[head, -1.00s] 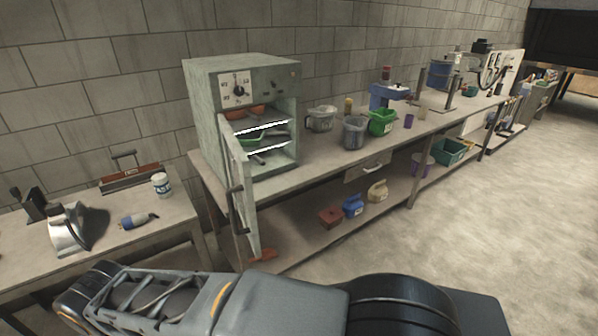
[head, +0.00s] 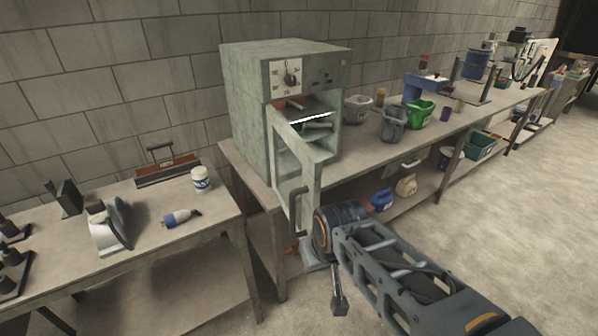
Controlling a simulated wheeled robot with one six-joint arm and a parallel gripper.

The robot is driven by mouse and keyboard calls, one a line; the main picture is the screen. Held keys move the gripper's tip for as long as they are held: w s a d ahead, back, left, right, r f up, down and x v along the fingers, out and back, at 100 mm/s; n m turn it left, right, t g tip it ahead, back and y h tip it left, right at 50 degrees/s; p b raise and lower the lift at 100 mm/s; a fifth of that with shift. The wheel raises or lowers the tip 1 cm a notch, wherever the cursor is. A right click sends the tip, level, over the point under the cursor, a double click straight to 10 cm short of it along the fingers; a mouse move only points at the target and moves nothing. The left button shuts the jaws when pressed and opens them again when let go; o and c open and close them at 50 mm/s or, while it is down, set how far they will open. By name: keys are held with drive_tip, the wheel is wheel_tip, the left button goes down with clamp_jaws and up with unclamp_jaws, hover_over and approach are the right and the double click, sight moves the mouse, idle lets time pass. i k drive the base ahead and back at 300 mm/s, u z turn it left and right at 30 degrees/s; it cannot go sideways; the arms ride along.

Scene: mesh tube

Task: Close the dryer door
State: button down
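The dryer (head: 245,110) is a pale green, box-shaped cabinet with a dial on its front, standing on the workbench. Its door (head: 283,150) is hinged at the left and stands partly open, swung out over the bench's front edge. A dark handle (head: 297,211) is on the door's outer face. My gripper (head: 330,282) is low in front of the door, below and right of the handle. It is partly hidden by my wrist, and its finger opening is unclear. I cannot tell whether it touches the door.
A lower table (head: 120,250) at left holds an iron (head: 107,225), a white jar (head: 201,179) and a blue-handled tool (head: 180,218). Right of the dryer, the workbench (head: 360,155) holds a grey bucket (head: 394,124) and a green bin (head: 421,113). Floor at right is clear.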

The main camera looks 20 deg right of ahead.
sight(311, 189)
drive_tip(key=k, duration=0.5)
drive_tip(key=u, duration=1.4)
drive_tip(key=i, duration=0.3)
drive_tip(key=u, duration=0.3)
